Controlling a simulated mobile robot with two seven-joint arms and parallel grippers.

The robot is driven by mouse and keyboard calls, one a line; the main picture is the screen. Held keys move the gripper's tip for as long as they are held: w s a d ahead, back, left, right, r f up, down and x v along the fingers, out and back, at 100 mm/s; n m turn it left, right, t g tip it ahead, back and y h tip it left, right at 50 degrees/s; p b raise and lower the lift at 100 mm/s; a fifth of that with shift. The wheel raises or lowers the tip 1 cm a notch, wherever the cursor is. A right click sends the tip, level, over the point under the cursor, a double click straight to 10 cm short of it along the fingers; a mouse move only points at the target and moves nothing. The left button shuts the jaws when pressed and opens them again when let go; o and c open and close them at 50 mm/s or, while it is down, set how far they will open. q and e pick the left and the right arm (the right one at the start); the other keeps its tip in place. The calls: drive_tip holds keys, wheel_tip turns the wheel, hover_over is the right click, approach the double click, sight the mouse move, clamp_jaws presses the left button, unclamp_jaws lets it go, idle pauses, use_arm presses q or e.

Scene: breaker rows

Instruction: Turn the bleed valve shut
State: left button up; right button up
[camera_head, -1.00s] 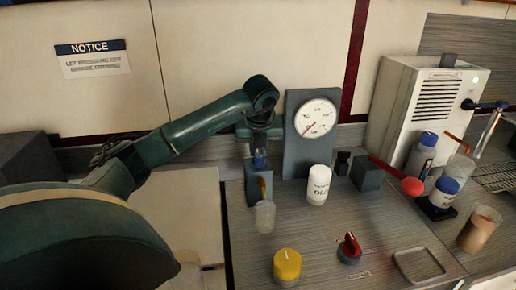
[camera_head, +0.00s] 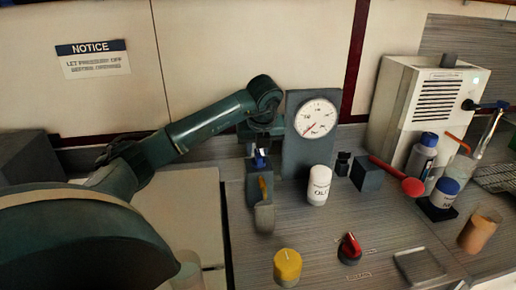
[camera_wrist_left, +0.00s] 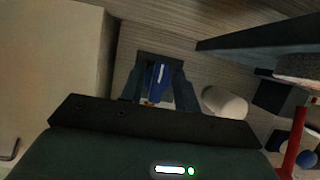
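The bleed valve appears to be the grey block (camera_head: 256,195) with a blue handle (camera_head: 260,157) on top, left of the gauge. In the left wrist view the blue handle (camera_wrist_left: 157,78) bears a white line. My left gripper (camera_head: 258,146) points down over it from above. In the wrist view my gripper's fingers (camera_wrist_left: 157,88) flank the handle closely on both sides and appear shut on it. An orange-yellow part shows at the block's front, with a small cup (camera_head: 264,217) below. My right gripper is not in view.
A gauge panel (camera_head: 297,160) stands just right of the valve, with a white bottle (camera_head: 319,186) before it. A yellow knob (camera_head: 287,266), a red knob (camera_head: 350,247) and a red ball-ended lever (camera_head: 412,187) are on the bench. A white machine (camera_head: 395,105) stands at right.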

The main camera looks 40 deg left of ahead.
use_arm(q)
drive_tip(key=shift+o, duration=0.4)
drive_tip(key=shift+s+d+r, duration=0.1)
drive_tip(key=shift+r, duration=0.35)
drive_tip(key=v, duration=0.7)
wheel_tip(320, 180, up, 5)
drive_tip(key=p, duration=0.2)
hover_over(260, 170)
drive_tip(key=s+d, duration=0.1)
drive_tip(key=d, duration=0.1)
drive_tip(key=shift+s+a+f, duration=0.1)
drive_tip(key=shift+s+a, duration=0.1)
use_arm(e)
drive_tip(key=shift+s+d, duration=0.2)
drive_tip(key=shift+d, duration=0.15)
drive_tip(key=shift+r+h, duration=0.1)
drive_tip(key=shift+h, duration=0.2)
